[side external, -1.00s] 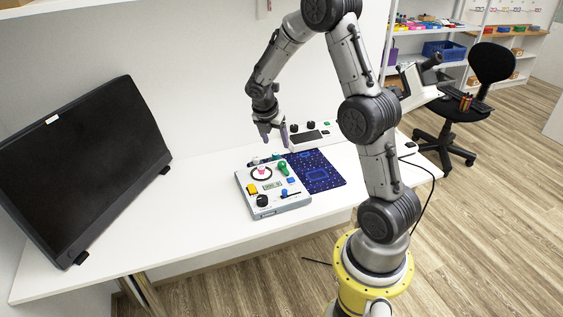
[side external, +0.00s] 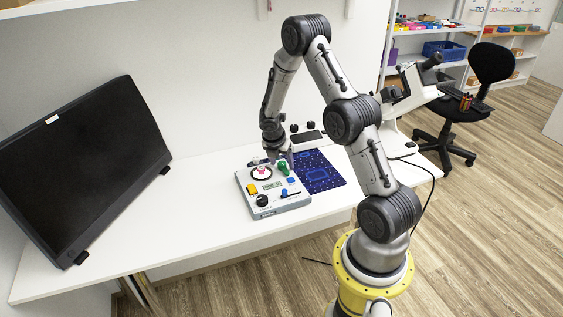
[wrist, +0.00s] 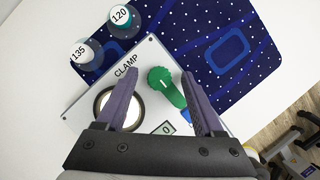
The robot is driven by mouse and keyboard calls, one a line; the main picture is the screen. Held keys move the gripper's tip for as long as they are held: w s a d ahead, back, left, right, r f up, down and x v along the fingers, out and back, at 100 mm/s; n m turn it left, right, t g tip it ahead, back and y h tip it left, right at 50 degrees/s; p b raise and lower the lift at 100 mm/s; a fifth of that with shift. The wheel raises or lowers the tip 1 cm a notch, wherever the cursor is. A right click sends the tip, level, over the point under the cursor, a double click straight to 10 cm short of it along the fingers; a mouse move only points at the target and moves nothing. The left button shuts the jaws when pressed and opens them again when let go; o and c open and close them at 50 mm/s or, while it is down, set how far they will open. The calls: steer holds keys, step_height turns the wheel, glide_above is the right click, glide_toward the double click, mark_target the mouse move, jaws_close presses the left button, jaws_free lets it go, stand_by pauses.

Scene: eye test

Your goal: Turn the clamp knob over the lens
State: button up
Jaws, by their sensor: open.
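The green clamp knob (wrist: 160,78) is on the panel beside the word CLAMP. Its arm slants down and right in the wrist view, away from the round lens (wrist: 107,103). The knob also shows in the side view (side external: 283,168). The lens, a pale disc in a dark ring, is left of the knob and partly hidden by my left finger. My gripper (wrist: 160,74) is open, its fingers on either side of the knob. In the side view my gripper (side external: 281,160) is low over the panel's back edge. I cannot tell whether the right finger touches the knob's arm.
The panel (side external: 285,206) also carries a yellow button (side external: 252,189), a black knob (side external: 262,201) and blue controls. Cylinders marked 135 (wrist: 80,52) and 120 (wrist: 121,16) stand behind it. A blue patterned mat (side external: 325,177) lies right. A monitor (side external: 85,165) stands left.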

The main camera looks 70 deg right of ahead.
jaws_close()
steer(key=shift+w+m, duration=0.1)
steer(key=shift+m, duration=0.2)
steer(key=m+g, duration=0.1)
steer(key=m, duration=0.2)
steer(key=shift+w+m+g, duration=0.1)
steer(key=shift+m+g, duration=0.2)
steer(key=m, duration=0.2)
steer(key=m+g+y, duration=0.1)
steer(key=m, duration=0.1)
steer(key=shift+w+m+g, duration=0.1)
steer(key=shift+m+g, duration=0.2)
steer(key=m+g+y, duration=0.1)
steer(key=m, duration=0.3)
steer(key=shift+d, duration=0.15)
steer(key=shift+w+d+m+y, duration=0.1)
steer(key=shift+m+y, duration=0.9)
steer(key=shift+m, duration=1.2)
steer(key=shift+r, duration=0.1)
